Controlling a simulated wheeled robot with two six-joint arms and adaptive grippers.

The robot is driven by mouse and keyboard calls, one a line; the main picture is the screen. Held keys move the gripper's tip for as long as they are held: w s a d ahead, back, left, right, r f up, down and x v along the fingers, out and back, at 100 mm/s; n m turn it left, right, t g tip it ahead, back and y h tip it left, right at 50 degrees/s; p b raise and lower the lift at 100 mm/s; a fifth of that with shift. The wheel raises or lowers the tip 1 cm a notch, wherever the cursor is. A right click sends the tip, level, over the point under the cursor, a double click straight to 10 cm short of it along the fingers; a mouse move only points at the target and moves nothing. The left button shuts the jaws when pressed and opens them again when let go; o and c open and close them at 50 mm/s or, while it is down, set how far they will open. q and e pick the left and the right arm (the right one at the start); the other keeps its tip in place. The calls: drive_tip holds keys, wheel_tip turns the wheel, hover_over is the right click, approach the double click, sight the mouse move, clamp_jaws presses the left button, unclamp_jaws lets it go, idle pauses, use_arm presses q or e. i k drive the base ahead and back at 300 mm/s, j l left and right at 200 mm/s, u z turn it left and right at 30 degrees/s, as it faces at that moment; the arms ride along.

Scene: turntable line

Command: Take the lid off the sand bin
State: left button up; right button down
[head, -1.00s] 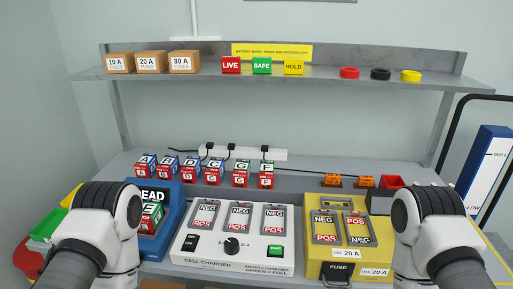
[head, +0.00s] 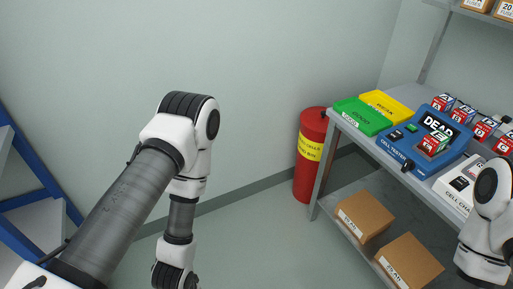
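The sand bin (head: 304,178) is a red upright cylinder with a yellow label, standing on the floor left of the workbench. Its red top (head: 312,112) appears closed by a lid; a small dark part shows near its right edge, partly by the bench corner. My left arm reaches in from the lower left, well left of the bin, and its gripper is below the picture. Part of my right arm shows at the right edge, in front of the bench; its gripper is not in view.
The bench carries a green tray (head: 360,118), a yellow tray (head: 389,104), a blue cell tester (head: 405,150) and several cells. Cardboard boxes (head: 365,213) lie on its lower shelf. A blue-framed rack (head: 30,165) stands at the left. The floor between is clear.

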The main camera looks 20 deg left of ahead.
sight(315, 119)
drive_tip(key=z, duration=0.2)
drive_tip(key=i+j+z, duration=0.65)
drive_tip(key=j+z, duration=0.2)
drive_tip(key=j, duration=0.15)
drive_tip(key=i+j+z, duration=0.25)
drive_tip(key=j, duration=0.2)
drive_tip(key=i+j, duration=0.1)
drive_tip(key=j, duration=0.35)
drive_tip(key=i+j, duration=0.15)
drive_tip(key=j, duration=0.3)
drive_tip(key=i+j, duration=0.1)
drive_tip(key=j, duration=0.3)
drive_tip(key=i+j+z, duration=0.1)
drive_tip(key=j, duration=0.35)
